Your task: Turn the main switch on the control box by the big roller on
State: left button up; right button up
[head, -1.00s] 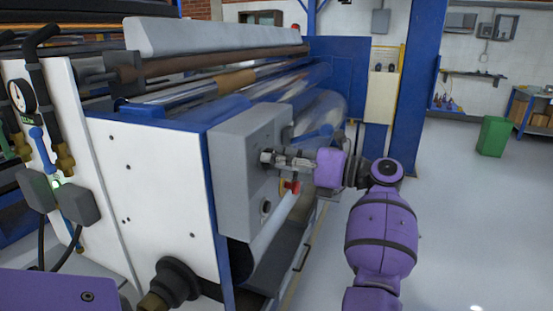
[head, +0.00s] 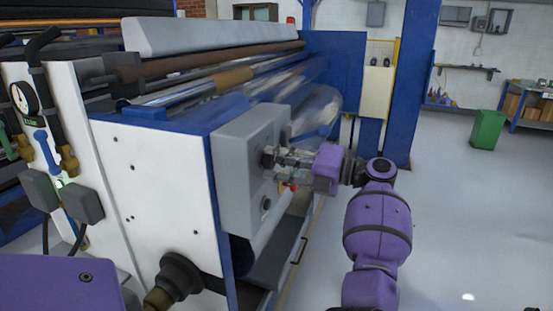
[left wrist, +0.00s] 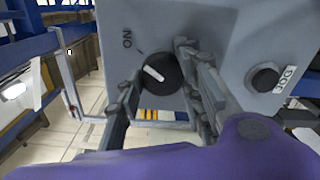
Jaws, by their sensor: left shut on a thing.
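The grey control box (head: 236,175) is on the corner of the big roller machine. My left gripper (head: 274,165) is at its front face, one finger above the other. In the left wrist view, the round black main switch (left wrist: 162,74) has a white pointer slanting to the upper left. The printed ON mark is above and left of it. My left gripper (left wrist: 150,85) is shut on the switch, one finger on each side. The fingers hide the switch in the head view. My right gripper is not in view.
A black JOG button (left wrist: 263,78) sits right of the switch in the wrist view. A red part (head: 292,187) shows just below my fingers, mostly hidden. The large roller (head: 315,115) lies behind the box. Open floor (head: 450,220) is to the right.

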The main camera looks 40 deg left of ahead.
pick_arm(q)
jog(key=shift+r, duration=0.45)
jog(key=o, duration=1.1)
jog(key=shift+f, duration=0.25)
jog(key=v, duration=1.2)
